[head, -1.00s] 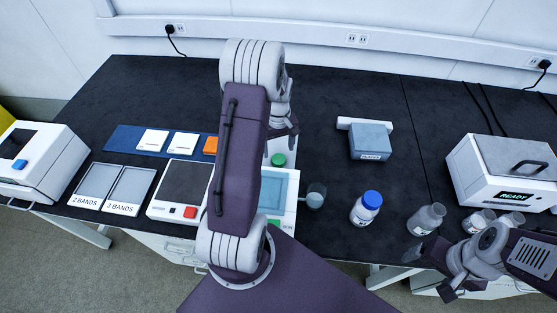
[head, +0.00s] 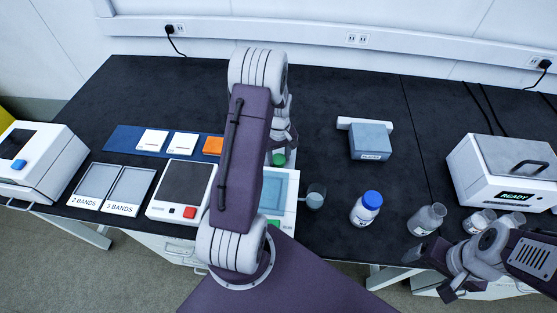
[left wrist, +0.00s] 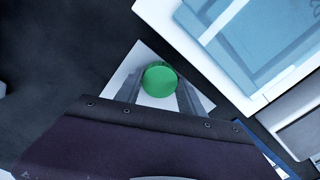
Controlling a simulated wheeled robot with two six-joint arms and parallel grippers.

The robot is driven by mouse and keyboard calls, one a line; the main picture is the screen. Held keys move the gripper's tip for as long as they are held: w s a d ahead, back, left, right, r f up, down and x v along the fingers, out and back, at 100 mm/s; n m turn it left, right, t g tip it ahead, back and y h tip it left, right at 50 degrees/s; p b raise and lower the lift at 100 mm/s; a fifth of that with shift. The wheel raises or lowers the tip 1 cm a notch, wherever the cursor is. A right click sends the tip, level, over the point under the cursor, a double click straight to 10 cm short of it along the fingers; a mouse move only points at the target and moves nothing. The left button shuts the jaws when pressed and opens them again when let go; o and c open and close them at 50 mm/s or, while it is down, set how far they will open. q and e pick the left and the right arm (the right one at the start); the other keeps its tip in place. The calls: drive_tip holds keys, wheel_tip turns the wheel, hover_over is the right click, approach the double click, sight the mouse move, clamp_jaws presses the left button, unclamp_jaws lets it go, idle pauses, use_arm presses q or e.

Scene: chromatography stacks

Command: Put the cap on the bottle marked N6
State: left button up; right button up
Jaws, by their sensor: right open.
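A green cap (head: 279,159) lies on a small white square (left wrist: 152,101) left of centre on the bench. My left gripper (head: 281,150) is low over it. In the left wrist view the cap (left wrist: 160,79) shows between the two fingers, which look apart on either side of it. A blue-capped bottle (head: 367,208) and an uncapped grey bottle (head: 427,219) stand to the right. Two smaller vessels (head: 478,221) (head: 511,221) stand further right. Their labels are too small to read, so I cannot tell which is N6. My right gripper (head: 431,271) is open and empty at the front right edge.
A pale device with a blue-grey panel (head: 290,186) and a small beaker (head: 315,196) stand close to the cap. A blue-grey box (head: 370,147) is behind the bottles, and a "READY" device (head: 497,172) is at right. The bench back is clear.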

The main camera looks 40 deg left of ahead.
sight(279, 159)
use_arm(q)
drive_tip(key=shift+c, duration=0.7)
wheel_tip(279, 159, up, 4)
drive_tip(key=shift+w+r, duration=0.1)
drive_tip(key=shift+r, duration=0.15)
drive_tip(key=w+d+r, duration=0.6)
drive_tip(key=d, duration=0.4)
drive_tip(key=shift+r+p, duration=0.25)
drive_tip(key=shift+p, duration=0.1)
use_arm(e)
drive_tip(key=shift+r, duration=0.35)
drive_tip(key=shift+o, duration=0.5)
